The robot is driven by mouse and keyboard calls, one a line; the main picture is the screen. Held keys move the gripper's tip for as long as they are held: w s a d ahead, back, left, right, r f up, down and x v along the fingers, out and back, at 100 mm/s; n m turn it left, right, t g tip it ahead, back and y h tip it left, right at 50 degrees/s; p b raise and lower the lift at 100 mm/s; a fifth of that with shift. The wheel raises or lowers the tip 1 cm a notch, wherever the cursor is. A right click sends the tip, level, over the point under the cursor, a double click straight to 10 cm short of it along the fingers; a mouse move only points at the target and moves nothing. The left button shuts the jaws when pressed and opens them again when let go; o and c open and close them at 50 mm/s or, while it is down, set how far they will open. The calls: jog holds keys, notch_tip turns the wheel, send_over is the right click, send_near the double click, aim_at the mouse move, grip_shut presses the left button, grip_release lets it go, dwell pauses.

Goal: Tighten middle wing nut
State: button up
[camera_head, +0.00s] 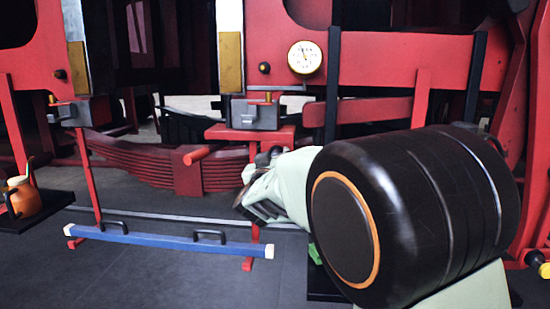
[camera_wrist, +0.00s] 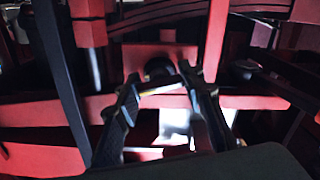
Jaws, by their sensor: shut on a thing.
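A dark round part (camera_wrist: 158,68) sits just beyond the fingertips, in front of a red plate (camera_wrist: 160,50). In the head view my gripper (camera_head: 250,203) is low beside the red stand, left of my large dark arm link. My arm hides part of the area there, and I cannot make out the wing nut.
A red leaf spring (camera_head: 150,168) lies behind. A blue bar (camera_head: 165,238) with black handles spans the floor in front. Grey vises (camera_head: 254,114) stand on red supports. An orange pot (camera_head: 22,198) is on a dark shelf at left. Floor at front left is clear.

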jog(key=m, duration=0.3)
jog(key=shift+b, duration=0.35)
jog(key=o, duration=1.2)
jog(key=s, duration=1.2)
jog(key=shift+a, duration=0.2)
